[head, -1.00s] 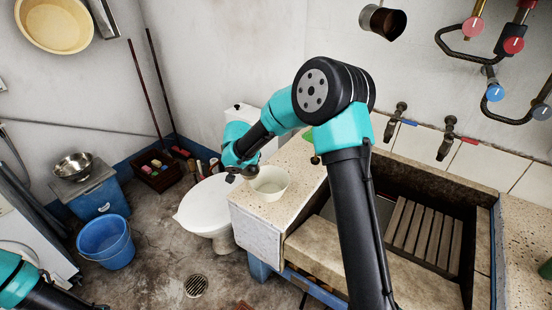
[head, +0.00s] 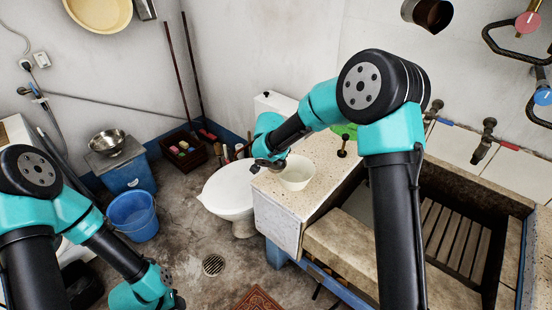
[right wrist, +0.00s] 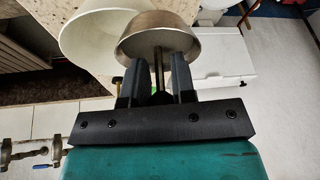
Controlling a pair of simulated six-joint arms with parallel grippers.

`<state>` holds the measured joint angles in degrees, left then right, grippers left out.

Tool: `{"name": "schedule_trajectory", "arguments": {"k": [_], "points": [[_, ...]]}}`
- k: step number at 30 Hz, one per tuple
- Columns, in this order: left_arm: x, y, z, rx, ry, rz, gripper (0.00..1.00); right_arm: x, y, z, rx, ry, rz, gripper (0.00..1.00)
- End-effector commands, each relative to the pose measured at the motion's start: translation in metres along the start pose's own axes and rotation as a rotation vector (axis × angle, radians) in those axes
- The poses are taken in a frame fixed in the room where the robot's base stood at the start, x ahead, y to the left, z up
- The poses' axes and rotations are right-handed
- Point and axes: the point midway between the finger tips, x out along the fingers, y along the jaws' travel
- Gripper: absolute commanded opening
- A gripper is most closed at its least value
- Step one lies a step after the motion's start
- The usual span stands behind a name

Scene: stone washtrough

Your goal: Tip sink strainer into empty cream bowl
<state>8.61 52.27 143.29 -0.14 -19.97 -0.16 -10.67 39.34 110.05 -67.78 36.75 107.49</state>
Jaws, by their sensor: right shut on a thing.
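The sink strainer (right wrist: 158,22) is a metal cup with a thin stem. My right gripper (right wrist: 158,78) is shut on the stem, and the cup sits just beyond the fingertips in the right wrist view. The cream bowl (head: 297,182) stands upright on the speckled counter. In the head view my right gripper (head: 270,164) is at the bowl's left, close to its rim. In the right wrist view the bowl (right wrist: 82,38) is partly behind the strainer. I cannot tell the strainer's tilt. My left arm hangs at lower left, and its fingers are not clear.
The counter (head: 285,208) carries a green item (head: 346,130) and a dark-knobbed stopper (head: 343,146) behind the bowl. The stone trough with a wooden slat rack (head: 455,240) is at right. A toilet (head: 230,190) is left of the counter. A blue bucket (head: 132,214) stands on the floor.

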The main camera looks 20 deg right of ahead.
Motion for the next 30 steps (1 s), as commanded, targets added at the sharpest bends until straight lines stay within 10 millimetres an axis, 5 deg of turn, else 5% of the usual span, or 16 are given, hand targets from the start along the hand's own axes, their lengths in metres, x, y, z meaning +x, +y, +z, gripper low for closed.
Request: {"name": "schedule_trajectory", "arguments": {"k": [30], "points": [[0.0, 0.0, 0.0, 0.0, 0.0, 0.0, 0.43, -0.005, 0.015, -0.007, 0.094, -0.075, -0.223, 0.0]]}}
